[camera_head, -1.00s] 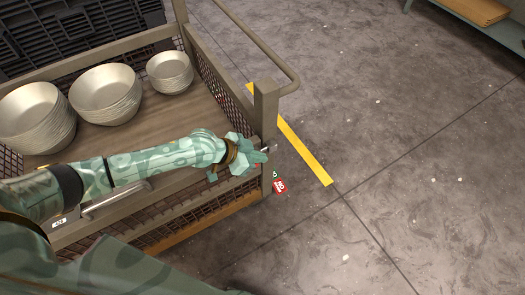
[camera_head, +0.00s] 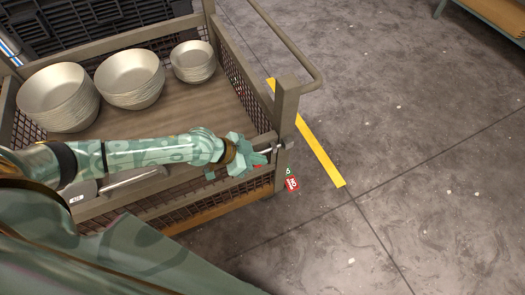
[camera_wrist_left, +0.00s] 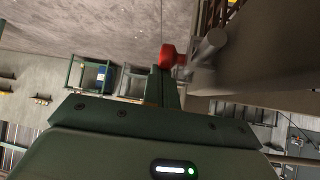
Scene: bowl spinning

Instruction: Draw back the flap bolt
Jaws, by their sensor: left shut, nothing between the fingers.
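The flap bolt shows in the left wrist view as a red knob (camera_wrist_left: 170,56) beside a grey rod (camera_wrist_left: 210,43). In the head view, a bit of bright metal (camera_head: 287,147) shows at the cart's front right corner post, and a little red shows by my fingers. My left gripper (camera_head: 264,157) is at the right end of the front flap's top rail, just left of that post. In the left wrist view my left gripper (camera_wrist_left: 168,90) is shut and empty, its fingertips close to the knob. I cannot tell whether they touch it. My right gripper is out of view.
The mesh-sided cart (camera_head: 155,127) holds three stacks of pale bowls: left (camera_head: 58,97), middle (camera_head: 130,78) and right (camera_head: 193,62). A handle rail (camera_head: 292,48) runs along its right side. A red tag (camera_head: 292,184) hangs below the corner. Floor to the right is clear.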

